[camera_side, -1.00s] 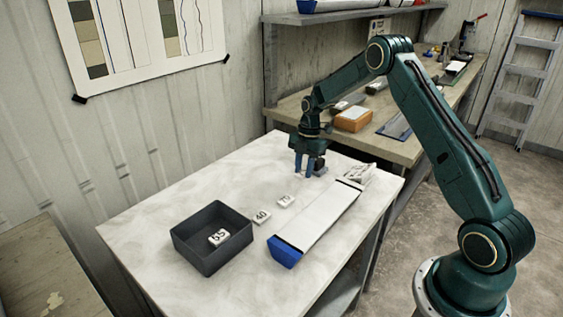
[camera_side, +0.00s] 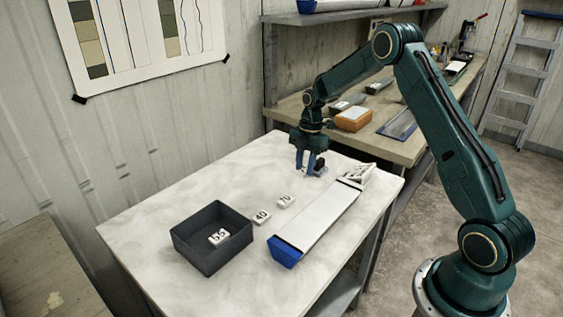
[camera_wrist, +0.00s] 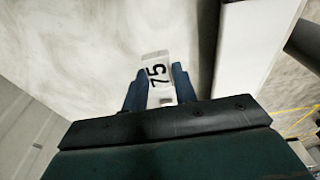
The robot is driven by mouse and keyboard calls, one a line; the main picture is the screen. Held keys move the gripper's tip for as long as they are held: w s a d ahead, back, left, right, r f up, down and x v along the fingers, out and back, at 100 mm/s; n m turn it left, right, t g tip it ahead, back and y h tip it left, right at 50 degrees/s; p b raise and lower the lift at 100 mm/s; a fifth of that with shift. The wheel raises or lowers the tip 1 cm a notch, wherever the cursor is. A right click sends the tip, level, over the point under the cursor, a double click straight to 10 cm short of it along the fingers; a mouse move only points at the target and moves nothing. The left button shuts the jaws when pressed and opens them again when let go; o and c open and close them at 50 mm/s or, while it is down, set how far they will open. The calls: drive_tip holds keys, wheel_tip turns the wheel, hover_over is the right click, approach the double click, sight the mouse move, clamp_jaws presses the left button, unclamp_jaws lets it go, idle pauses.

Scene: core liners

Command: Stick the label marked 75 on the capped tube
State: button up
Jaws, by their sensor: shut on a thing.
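The label marked 75 (camera_wrist: 157,74) is a small white block with black digits, between the blue fingertips of my gripper (camera_wrist: 158,90) in the wrist view. My gripper (camera_side: 312,170) is shut on it at the far part of the white table, left of the tube's far end. The capped tube (camera_side: 318,219) is a long white half-round liner lying on the table with a blue cap (camera_side: 285,254) at its near end. Part of the tube shows at the upper right in the wrist view (camera_wrist: 245,50). The gripper is apart from the tube.
A label marked 40 (camera_side: 262,217) and one marked 70 (camera_side: 286,201) lie left of the tube. A dark open tray (camera_side: 192,257) holds another label (camera_side: 219,237). A pale jumbled object (camera_side: 362,174) sits at the tube's far end. The table's front left is clear.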

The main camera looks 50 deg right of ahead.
wheel_tip(320, 180, up, 6)
hover_over(321, 211)
drive_tip(key=shift+s+d+f, duration=0.1)
drive_tip(key=shift+d+f, duration=0.1)
drive_tip(key=shift+d, duration=0.05)
drive_tip(key=shift+f, duration=0.2)
drive_tip(key=shift+f, duration=2.3)
drive_tip(key=shift+f, duration=1.25)
idle(0.6)
drive_tip(key=o, duration=1.4)
drive_tip(key=shift+r, duration=0.25)
drive_tip(key=shift+r, duration=3.3)
